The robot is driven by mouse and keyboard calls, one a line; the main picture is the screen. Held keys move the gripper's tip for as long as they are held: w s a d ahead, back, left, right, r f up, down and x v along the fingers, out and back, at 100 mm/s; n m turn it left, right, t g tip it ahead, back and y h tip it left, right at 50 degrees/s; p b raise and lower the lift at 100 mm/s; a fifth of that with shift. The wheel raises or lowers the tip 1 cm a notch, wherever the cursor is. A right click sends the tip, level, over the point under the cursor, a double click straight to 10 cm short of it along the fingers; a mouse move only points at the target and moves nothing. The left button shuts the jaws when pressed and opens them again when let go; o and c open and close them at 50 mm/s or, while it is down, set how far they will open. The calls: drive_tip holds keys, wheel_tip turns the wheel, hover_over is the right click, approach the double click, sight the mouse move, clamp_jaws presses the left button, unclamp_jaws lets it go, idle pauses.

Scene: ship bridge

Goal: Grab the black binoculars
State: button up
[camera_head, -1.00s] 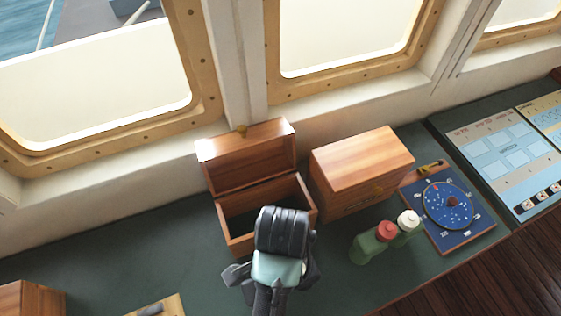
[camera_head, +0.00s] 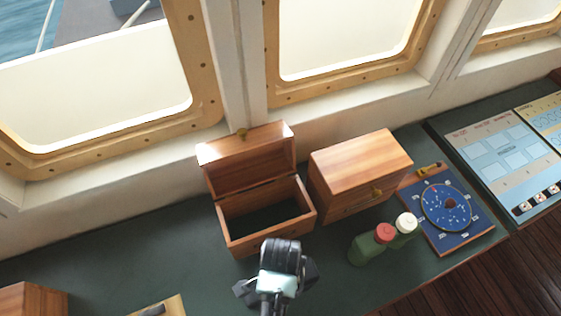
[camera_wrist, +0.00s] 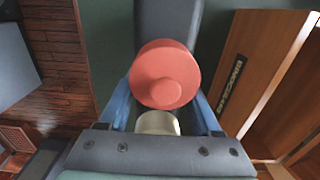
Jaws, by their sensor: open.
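I see no black binoculars in either view. A wooden drawer box (camera_head: 361,170) with a brass knob stands on the counter. My gripper (camera_head: 281,256) is in front of the chest, left of the bottles. It is open, with nothing visibly held.
A green bottle with a red cap (camera_head: 386,232) and one with a white cap (camera_head: 405,222) stand right of my gripper. The red cap (camera_wrist: 165,75) fills the middle of the wrist view. A blue star dial (camera_head: 447,208) lies right. The counter's left middle is clear.

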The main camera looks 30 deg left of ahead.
drive_tip(key=shift+c, duration=0.2)
clamp_jaws()
drive_tip(key=shift+w+r, duration=0.1)
idle(1.1)
